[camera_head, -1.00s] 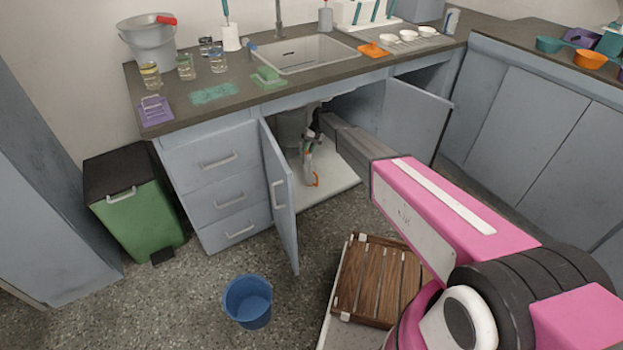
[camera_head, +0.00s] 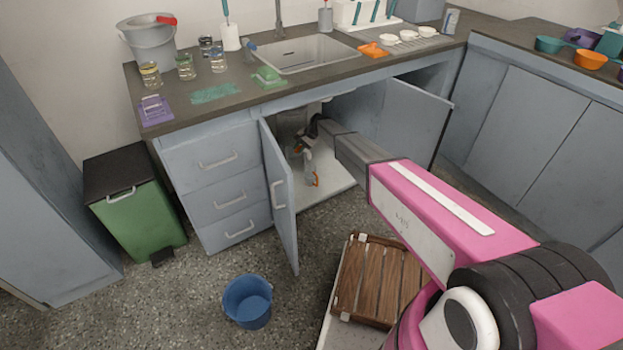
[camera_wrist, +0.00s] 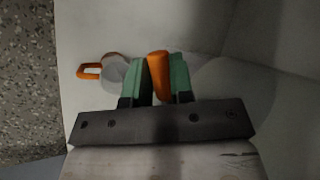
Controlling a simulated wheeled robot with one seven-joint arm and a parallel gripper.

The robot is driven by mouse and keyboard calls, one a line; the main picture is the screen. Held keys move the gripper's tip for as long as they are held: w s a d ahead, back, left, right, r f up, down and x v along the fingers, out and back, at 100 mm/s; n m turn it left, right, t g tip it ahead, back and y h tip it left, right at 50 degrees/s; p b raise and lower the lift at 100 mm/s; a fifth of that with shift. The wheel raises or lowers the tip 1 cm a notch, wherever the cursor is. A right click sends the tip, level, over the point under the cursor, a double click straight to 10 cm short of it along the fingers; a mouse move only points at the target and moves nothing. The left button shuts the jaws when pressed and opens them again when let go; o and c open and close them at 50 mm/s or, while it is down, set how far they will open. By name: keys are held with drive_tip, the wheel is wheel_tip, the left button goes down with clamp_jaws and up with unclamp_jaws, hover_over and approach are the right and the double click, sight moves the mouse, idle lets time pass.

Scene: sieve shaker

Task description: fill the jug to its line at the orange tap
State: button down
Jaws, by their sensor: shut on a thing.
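The jug (camera_head: 308,168) stands inside the open cupboard under the sink, pale with an orange handle. In the wrist view the jug (camera_wrist: 114,70) is left of my fingers, seen from above, its orange handle pointing left. My gripper (camera_head: 300,146) reaches into the cupboard above the jug. In the wrist view my gripper (camera_wrist: 158,78) has its green fingers shut on an upright orange piece (camera_wrist: 158,76), which looks like the orange tap's lever. The tap's spout and the jug's line and water level cannot be made out.
The left cupboard door (camera_head: 281,195) and right door (camera_head: 418,118) stand open on either side of my arm. A blue bucket (camera_head: 248,302) and a wooden crate (camera_head: 372,282) are on the floor. A green bin (camera_head: 140,215) stands left of the drawers.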

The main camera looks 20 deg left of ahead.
drive_tip(key=shift+w+a+m+t+y, duration=0.1)
drive_tip(key=shift+w+a+m+t, duration=0.1)
drive_tip(key=shift+a+m+t, duration=0.45)
drive_tip(key=shift+w+a+m+t+y, duration=0.15)
drive_tip(key=shift+m+t, duration=0.2)
drive_tip(key=shift+m, duration=0.65)
drive_tip(key=shift+w+a+m+t+y, duration=0.1)
drive_tip(key=shift+w+a+m+t, duration=0.1)
drive_tip(key=shift+a+m+t, duration=0.45)
drive_tip(key=shift+d, duration=0.25)
drive_tip(key=shift+s+d+n+g, duration=0.2)
drive_tip(key=shift+d+n+g, duration=0.35)
drive_tip(key=shift+n+g, duration=0.4)
drive_tip(key=shift+s+d+n+g, duration=0.2)
drive_tip(key=shift+d+n+g, duration=0.35)
drive_tip(key=shift+n, duration=0.7)
drive_tip(key=shift+w+d, duration=0.1)
idle(1.8)
